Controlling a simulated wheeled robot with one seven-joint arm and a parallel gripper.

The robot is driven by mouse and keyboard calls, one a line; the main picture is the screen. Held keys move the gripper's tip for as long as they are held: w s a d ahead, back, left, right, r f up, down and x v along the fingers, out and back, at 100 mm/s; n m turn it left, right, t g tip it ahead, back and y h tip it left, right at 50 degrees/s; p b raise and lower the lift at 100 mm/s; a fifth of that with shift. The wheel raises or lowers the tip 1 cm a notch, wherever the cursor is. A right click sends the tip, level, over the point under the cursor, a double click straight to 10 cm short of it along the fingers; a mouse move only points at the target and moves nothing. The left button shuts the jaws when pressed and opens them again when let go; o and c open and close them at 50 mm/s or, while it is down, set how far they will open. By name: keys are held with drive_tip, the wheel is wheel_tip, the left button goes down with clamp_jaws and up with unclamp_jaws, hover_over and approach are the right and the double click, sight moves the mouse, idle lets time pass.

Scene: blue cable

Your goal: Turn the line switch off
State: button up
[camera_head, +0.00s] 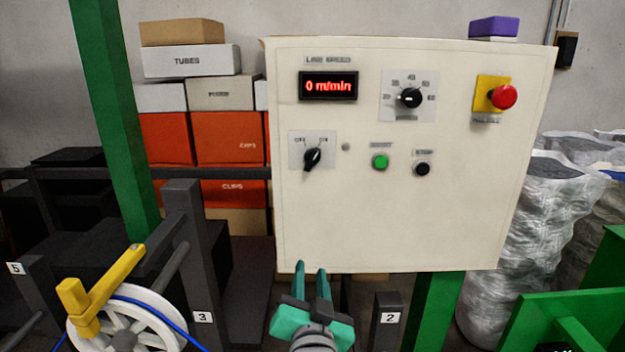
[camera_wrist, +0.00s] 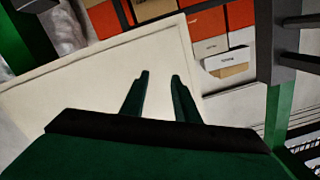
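The line switch (camera_head: 312,158) is a black rotary knob on a light plate with OFF and ON marks, at the left of the cream control panel (camera_head: 420,225). Its pointer leans up to the right, toward the ON mark. My gripper (camera_head: 312,267) is green and below the switch, at the panel's lower edge in the head view. Its two fingers are apart with nothing between them. The wrist view shows the same open fingers (camera_wrist: 160,76) in front of the panel (camera_wrist: 60,85), which appears tilted; the switch cannot be seen there.
The panel also carries a red 0 m/min display (camera_head: 328,86), a speed dial (camera_head: 410,97), a green button (camera_head: 380,162), a black button (camera_head: 422,169) and a red emergency knob (camera_head: 503,96). A blue-cable reel (camera_head: 130,320) stands lower left. Stacked boxes (camera_head: 190,62) are behind.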

wheel_tip(320, 180, up, 13)
drive_tip(key=m, duration=0.1)
approach(313, 161)
drive_tip(key=shift+t+h, duration=0.3)
drive_tip(key=w, duration=0.8)
drive_tip(key=shift+w+a+f, duration=0.15)
drive_tip(key=shift+w+f, duration=0.05)
drive_tip(key=shift+f, duration=0.05)
clamp_jaws()
